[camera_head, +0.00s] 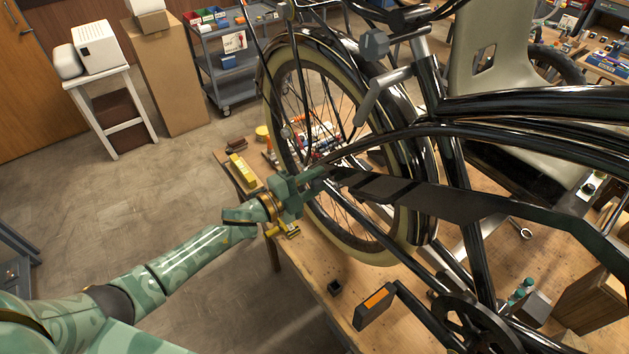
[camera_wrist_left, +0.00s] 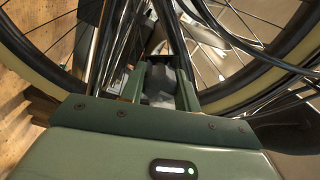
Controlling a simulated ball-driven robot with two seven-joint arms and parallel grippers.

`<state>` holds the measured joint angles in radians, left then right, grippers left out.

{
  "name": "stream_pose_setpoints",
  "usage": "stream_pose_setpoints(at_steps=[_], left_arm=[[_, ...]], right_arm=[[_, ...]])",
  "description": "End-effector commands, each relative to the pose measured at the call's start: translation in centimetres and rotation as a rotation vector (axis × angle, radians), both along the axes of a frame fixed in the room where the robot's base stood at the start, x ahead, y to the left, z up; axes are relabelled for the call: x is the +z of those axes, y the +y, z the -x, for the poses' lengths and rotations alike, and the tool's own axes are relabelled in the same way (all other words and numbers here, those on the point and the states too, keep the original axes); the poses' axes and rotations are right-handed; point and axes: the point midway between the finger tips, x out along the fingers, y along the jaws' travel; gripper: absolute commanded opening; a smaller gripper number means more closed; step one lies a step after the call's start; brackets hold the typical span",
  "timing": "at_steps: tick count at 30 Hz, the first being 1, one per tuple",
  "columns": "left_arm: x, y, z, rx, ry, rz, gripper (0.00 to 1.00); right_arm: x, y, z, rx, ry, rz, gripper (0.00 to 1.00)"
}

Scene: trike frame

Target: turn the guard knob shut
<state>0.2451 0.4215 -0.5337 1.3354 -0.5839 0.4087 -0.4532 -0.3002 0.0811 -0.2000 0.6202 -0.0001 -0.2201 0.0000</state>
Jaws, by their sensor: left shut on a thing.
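The black chain guard (camera_head: 430,197) runs along the side of the trike frame (camera_head: 475,215). My left gripper (camera_head: 318,175) reaches in from the left to the guard's front end, beside the front wheel. Its fingers also show in the left wrist view (camera_wrist_left: 160,82), closed on a small grey piece that appears to be the guard knob (camera_wrist_left: 159,97). In the head view the fingers hide the knob, and its turned angle cannot be told. My right gripper is not in view.
The front wheel (camera_head: 283,95) and its spokes stand close to my left gripper. A wooden bench (camera_head: 315,268) lies under the trike, with a black pedal with an orange reflector (camera_head: 374,303) low in front. The floor (camera_head: 185,215) at left is clear.

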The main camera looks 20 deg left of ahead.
Motion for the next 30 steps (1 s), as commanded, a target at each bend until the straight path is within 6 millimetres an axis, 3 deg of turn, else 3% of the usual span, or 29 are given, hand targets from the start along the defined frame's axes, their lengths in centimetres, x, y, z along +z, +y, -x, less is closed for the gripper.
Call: stream_pose_setpoints(at_steps=[1,3,14,17,30], left_arm=[[-0.1,0.1,0.0,0.001,0.004,0.001,0.37],[-0.1,0.0,0.0,0.001,0.003,0.0,0.53],[-0.1,0.4,0.5,0.001,0.001,-0.001,0.53],[-0.2,1.3,1.6,0.0,0.002,-0.002,0.53],[-0.4,8.2,10.5,0.0,0.006,-0.001,0.53]], right_arm=[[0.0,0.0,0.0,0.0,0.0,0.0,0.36],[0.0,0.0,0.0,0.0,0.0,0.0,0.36],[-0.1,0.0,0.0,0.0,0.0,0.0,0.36],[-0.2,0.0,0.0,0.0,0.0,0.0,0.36],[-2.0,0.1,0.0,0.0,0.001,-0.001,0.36]])
